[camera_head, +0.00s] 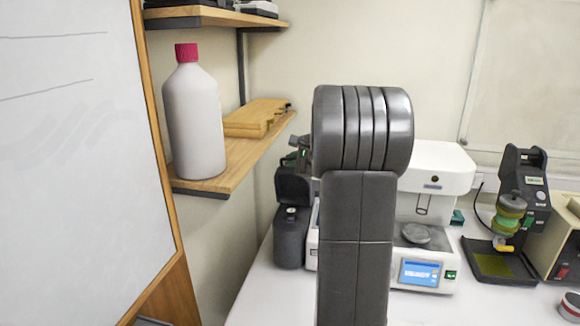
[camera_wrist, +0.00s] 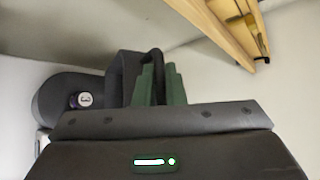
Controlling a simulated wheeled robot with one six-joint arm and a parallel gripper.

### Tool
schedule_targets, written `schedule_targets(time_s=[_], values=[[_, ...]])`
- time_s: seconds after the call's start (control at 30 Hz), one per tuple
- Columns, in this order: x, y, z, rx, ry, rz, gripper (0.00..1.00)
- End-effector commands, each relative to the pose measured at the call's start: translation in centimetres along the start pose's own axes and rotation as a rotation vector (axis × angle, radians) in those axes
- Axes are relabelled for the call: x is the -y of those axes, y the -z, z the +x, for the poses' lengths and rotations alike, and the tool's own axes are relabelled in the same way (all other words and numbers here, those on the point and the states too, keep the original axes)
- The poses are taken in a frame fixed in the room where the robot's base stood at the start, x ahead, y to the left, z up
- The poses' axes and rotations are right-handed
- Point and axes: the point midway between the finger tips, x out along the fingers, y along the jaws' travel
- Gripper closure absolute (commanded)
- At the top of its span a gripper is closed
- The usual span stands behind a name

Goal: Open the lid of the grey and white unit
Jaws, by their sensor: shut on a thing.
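The grey and white unit (camera_head: 290,238) stands on the bench, left of my arm, with a dark grey rounded front and a small knob on top. White casing shows beside it, partly hidden by my arm. Its dark lid (camera_head: 293,187) stands raised above the body. The wrist view shows the lid (camera_wrist: 122,78) with a dark loop handle, and the rounded body (camera_wrist: 60,100) at left. My gripper (camera_wrist: 160,78) has its green fingers close together at the handle, shut on it. In the head view my gripper (camera_head: 299,150) is small and partly hidden behind my arm.
A white instrument (camera_head: 437,165) with a blue screen stands behind my arm. A black tester (camera_head: 525,200) is further right. A wooden shelf (camera_head: 245,160) with a white red-capped bottle (camera_head: 194,115) is on the left, close to the lid. The front bench is clear.

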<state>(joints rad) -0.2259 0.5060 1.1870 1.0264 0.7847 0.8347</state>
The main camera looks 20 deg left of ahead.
Motion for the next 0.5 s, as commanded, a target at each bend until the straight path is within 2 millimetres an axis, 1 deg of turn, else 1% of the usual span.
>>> schedule_targets(time_s=[0.03, 0.23, 0.5], values=[[0.7, 0.1, 0.2, 0.002, -0.023, 0.016, 1.00], [2.5, 1.1, 1.2, 0.002, -0.113, 0.110, 1.00], [4.0, 2.1, 2.2, 0.003, -0.201, 0.197, 1.00]])
